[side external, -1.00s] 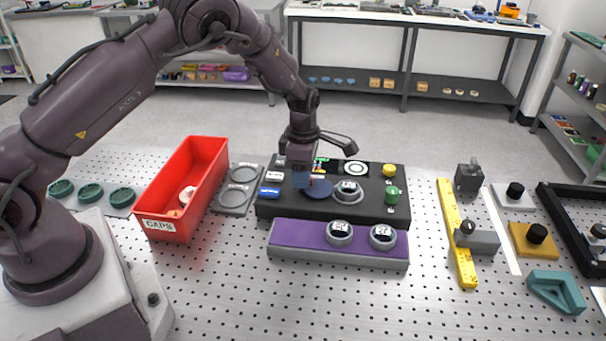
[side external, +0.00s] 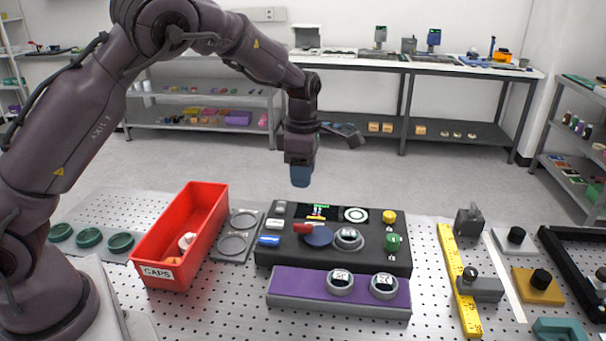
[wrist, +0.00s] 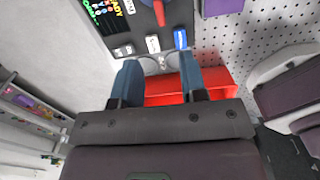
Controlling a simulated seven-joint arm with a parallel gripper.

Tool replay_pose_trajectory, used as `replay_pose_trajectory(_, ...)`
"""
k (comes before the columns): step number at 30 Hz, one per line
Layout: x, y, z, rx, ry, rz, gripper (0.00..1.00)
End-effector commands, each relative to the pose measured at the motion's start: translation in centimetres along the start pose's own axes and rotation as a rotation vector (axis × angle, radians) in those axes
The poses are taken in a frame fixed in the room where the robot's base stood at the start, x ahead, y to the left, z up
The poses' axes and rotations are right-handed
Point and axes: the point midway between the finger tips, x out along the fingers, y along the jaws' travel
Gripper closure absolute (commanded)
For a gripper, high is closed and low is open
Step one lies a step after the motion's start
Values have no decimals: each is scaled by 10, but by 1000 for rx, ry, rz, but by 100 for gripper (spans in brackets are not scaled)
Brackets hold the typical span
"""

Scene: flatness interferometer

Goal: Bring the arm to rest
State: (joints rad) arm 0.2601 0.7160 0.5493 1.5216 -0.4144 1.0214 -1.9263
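My gripper (side external: 301,176) hangs in the air above the back part of the black instrument box (side external: 375,262), fingers pointing down. In the wrist view its two blue fingers (wrist: 160,66) stand apart with nothing held between them. The box carries a red lever (side external: 303,228), a blue disc (side external: 319,236), a round silver-rimmed part (side external: 348,239), a lit screen (side external: 317,212), a yellow knob (side external: 389,216) and a green knob (side external: 393,243). The gripper is clear of all of these.
A red CAPS bin (side external: 160,272) holding a few small parts stands left of the box. A purple-topped stand (side external: 310,285) with two round gauges is in front. A yellow ruler (side external: 452,270) lies to the right. The air around my gripper is free.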

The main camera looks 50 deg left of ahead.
Motion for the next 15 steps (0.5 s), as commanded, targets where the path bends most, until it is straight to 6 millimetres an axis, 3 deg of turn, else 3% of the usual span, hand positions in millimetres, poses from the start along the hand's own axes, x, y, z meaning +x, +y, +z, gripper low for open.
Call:
replay_pose_trajectory(4,0,0,0,41,0,0,61)
replay_pose_trajectory(8,3,0,-4,222,14,1,61)
replay_pose_trajectory(11,13,-13,-15,450,40,-34,61)
replay_pose_trajectory(15,-3,-42,-29,817,7,-61,61)
